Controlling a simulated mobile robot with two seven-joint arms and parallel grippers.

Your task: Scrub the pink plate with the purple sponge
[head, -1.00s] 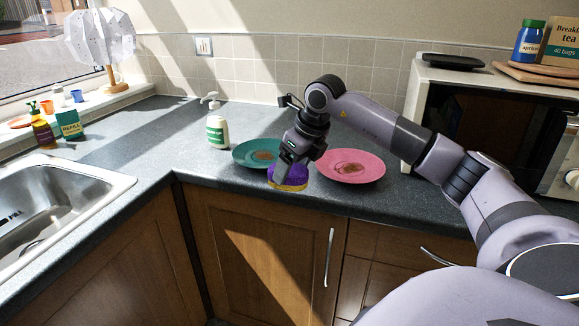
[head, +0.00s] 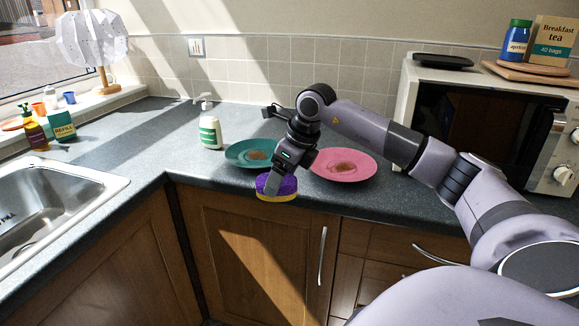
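The pink plate (head: 358,172) lies on the worktop and bears a brown smear (head: 342,167). The purple sponge (head: 287,187) has a yellow underside and is in my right gripper (head: 273,183). The gripper points down and is shut on the sponge, with a finger across its near side. In the picture the sponge is in front of the worktop's front edge, left of and below the pink plate and apart from it. My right wrist covers a little of the pink plate's left side. My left gripper is not in view.
A teal plate (head: 238,153) with a brown smear lies just left of the pink one. A microwave (head: 475,122) stands at right, a sink (head: 60,200) at left. The worktop between sink and teal plate is clear.

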